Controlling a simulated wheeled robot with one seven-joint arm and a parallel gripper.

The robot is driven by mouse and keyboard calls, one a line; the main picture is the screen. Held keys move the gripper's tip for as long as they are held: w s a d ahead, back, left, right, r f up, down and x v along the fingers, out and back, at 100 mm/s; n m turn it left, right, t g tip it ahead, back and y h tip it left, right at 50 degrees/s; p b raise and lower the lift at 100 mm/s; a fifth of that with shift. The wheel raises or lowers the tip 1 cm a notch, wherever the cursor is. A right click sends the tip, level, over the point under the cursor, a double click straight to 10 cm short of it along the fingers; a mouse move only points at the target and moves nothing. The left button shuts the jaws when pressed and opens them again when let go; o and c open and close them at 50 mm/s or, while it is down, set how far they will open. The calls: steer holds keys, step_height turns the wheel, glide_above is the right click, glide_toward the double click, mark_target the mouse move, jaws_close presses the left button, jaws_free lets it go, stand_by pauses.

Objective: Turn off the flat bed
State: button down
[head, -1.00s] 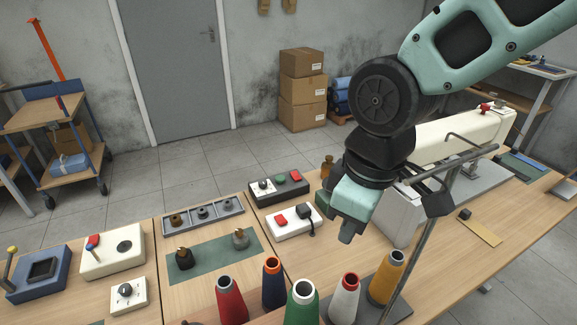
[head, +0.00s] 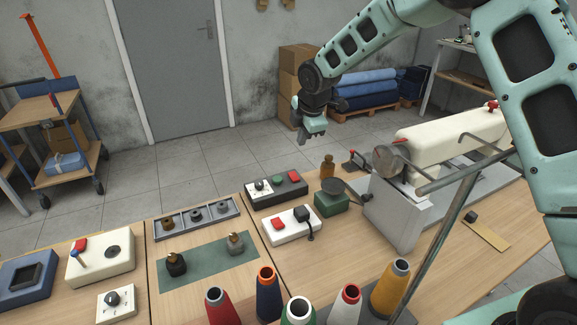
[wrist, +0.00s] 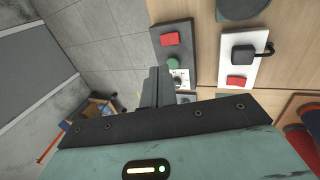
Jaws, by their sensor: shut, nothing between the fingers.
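The white flat-bed sewing machine (head: 455,132) stands on the right of the bench. Left of it is a dark grey control box (head: 272,197) with a white-faced dial, a green button (head: 281,179) and a red button (head: 294,177). In front of that is a white box (head: 291,237) with a red switch (head: 278,224) and a black plug-like part. Both boxes show in the wrist view, the dark one (wrist: 186,38) near my fingers and the white one (wrist: 257,73) to its right. My gripper (head: 301,143) is shut and empty, raised near the bench's back edge. Its fingers (wrist: 157,72) partly overlap the dark box's dial area.
Thread cones (head: 300,312) stand along the front. A grey metal rod (head: 440,225) rises in front of the machine.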

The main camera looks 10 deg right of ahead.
mark_target(294, 173)
steer(key=p+x, duration=0.3)
steer(key=x, duration=1)
steer(key=shift+f, duration=0.4)
steer(key=shift+w+f, duration=0.1)
steer(key=shift+w+f+b, duration=0.25)
steer(key=shift+f+b, duration=0.05)
steer(key=shift+b, duration=0.2)
steer(key=shift+s, duration=0.15)
